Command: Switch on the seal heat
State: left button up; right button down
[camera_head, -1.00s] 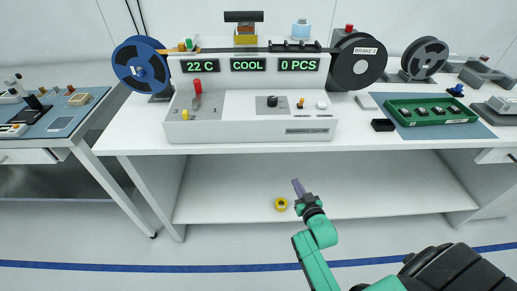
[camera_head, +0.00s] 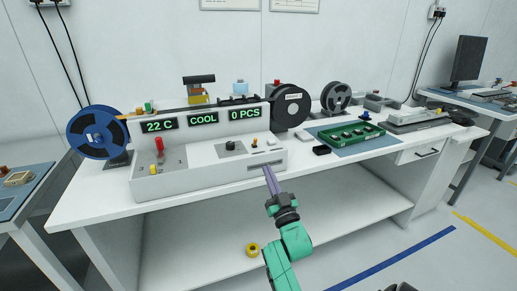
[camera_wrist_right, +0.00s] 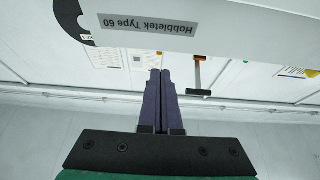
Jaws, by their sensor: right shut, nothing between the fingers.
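The white sealing machine (camera_head: 200,180) stands on the bench. Its displays read 22 C, COOL and 0 PCS (camera_head: 245,113). On its top deck are a red lever (camera_head: 159,145), a small yellow control (camera_head: 153,169), a black knob (camera_head: 231,146), a small orange-yellow toggle (camera_head: 254,142) and a white button (camera_head: 271,141). I cannot tell from labels which is the seal heat switch. My right gripper (camera_head: 267,170) is shut and empty, its purple fingers in front of the machine's front right part. My left gripper is not in view.
A blue reel (camera_head: 80,128) and a black reel (camera_head: 289,106) flank the machine. A green tray (camera_head: 326,136) and a small black box (camera_head: 321,150) are to the right.

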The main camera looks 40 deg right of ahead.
aim_at(256, 141)
jog(key=p+x, duration=0.1)
jog(key=x, duration=0.7)
jog(key=shift+w+d+r, duration=0.15)
jog(key=shift+w+r, duration=0.05)
jog(key=shift+w, duration=0.05)
jog(key=shift+w+d+r, duration=0.1)
jog(key=shift+w+d, duration=0.05)
jog(key=shift+w, duration=0.3)
